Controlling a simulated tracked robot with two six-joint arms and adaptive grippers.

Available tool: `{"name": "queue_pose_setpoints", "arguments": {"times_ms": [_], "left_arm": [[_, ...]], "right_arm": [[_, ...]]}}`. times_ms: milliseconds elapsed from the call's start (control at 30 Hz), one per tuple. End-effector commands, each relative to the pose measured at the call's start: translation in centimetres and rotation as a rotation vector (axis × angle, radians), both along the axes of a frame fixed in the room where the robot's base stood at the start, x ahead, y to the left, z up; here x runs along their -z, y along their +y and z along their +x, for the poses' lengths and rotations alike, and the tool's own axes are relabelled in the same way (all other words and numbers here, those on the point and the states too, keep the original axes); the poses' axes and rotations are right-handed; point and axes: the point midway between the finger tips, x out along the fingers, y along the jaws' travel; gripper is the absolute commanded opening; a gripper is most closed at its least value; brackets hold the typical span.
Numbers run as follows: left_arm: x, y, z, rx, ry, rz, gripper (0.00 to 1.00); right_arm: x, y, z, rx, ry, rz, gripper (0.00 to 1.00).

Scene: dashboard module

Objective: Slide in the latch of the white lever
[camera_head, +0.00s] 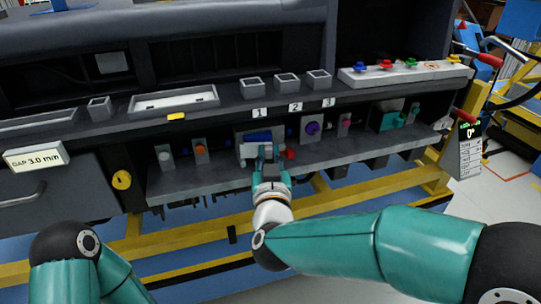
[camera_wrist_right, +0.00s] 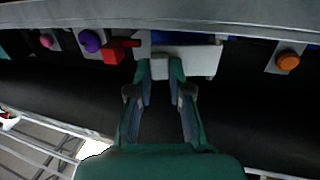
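The white lever (camera_head: 246,150) is a pale block with a blue cylinder (camera_head: 258,137) on the dashboard's lower shelf, under label 1. In the right wrist view the white lever (camera_wrist_right: 200,62) spans the top middle, with blue parts behind it. A red block (camera_head: 290,154) sits beside it; it also shows in the wrist view (camera_wrist_right: 119,50). My right gripper (camera_head: 268,154) is at the lever's front. In the wrist view its fingertips (camera_wrist_right: 161,72) stand on both sides of a white tab of the lever, which fills the gap. The latch itself is not clearly visible. My left gripper is out of view.
A purple knob (camera_head: 313,128) and a pink knob (camera_head: 346,121) stand to the right of the lever, and an orange knob (camera_head: 200,149) to the left. The upper ledge (camera_head: 235,101) overhangs the shelf. A yellow rail (camera_head: 190,236) runs below.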

Motion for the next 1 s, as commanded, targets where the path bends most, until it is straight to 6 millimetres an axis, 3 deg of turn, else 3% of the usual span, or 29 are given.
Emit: {"name": "queue_pose_setpoints", "arguments": {"times_ms": [67,333,700,1000], "left_arm": [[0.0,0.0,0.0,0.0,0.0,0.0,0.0],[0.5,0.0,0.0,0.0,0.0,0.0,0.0],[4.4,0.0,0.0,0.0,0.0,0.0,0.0],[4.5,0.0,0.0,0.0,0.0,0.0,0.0]], "right_arm": [[0.0,0.0,0.0,-0.001,0.0,0.0,0.0],[0.1,0.0,0.2,-0.023,-0.003,0.004,0.0],[0.2,-0.4,1.7,-0.25,-0.009,0.006,0.0],[-0.2,-0.5,1.8,-0.281,-0.002,0.0,0.0]]}}
